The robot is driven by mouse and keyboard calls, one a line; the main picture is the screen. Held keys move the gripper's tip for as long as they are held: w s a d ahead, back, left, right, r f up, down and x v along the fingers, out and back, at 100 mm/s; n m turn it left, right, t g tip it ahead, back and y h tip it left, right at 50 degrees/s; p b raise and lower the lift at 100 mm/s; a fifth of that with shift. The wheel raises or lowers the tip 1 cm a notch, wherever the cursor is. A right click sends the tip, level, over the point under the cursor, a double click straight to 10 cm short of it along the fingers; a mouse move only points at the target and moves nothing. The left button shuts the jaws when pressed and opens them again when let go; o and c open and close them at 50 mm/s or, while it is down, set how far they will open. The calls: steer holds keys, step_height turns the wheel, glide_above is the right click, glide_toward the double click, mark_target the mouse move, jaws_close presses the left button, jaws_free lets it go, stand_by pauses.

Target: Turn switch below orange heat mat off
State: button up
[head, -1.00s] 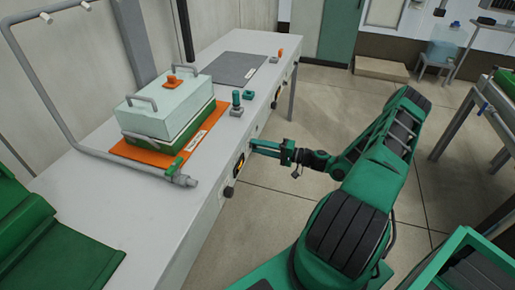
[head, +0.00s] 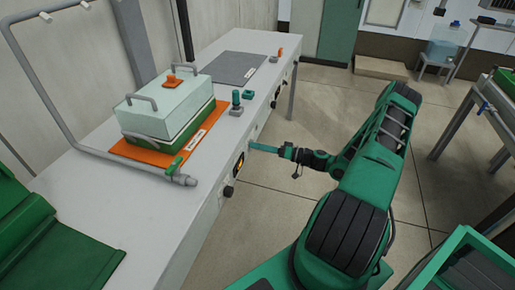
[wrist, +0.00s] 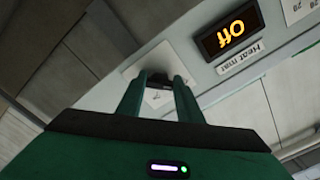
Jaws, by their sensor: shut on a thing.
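The orange heat mat (head: 127,151) lies on the grey bench under a green box with a clear lid (head: 170,103). Below it on the bench's front face is a small lit display, which reads "OFF" in the wrist view (wrist: 230,28), upside down, beside a "Heat mat" label (wrist: 240,57). The switch has a pale plate (wrist: 156,98) and a dark knob (wrist: 158,79). My gripper (wrist: 158,84) is shut on the knob, one finger on each side. In the head view my gripper (head: 252,147) reaches the bench front just right of the display.
A dark knob (head: 228,191) sits lower on the bench front. A pipe frame (head: 120,158) stands over the near bench top. Floor is open right of the bench.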

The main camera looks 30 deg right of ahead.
steer(key=shift+s+f, duration=0.1)
steer(key=shift+f, duration=0.15)
steer(key=o, duration=1.1)
steer(key=shift+r, duration=0.1)
steer(key=v, duration=1)
steer(key=shift+s+d, duration=0.2)
steer(key=shift+d, duration=0.05)
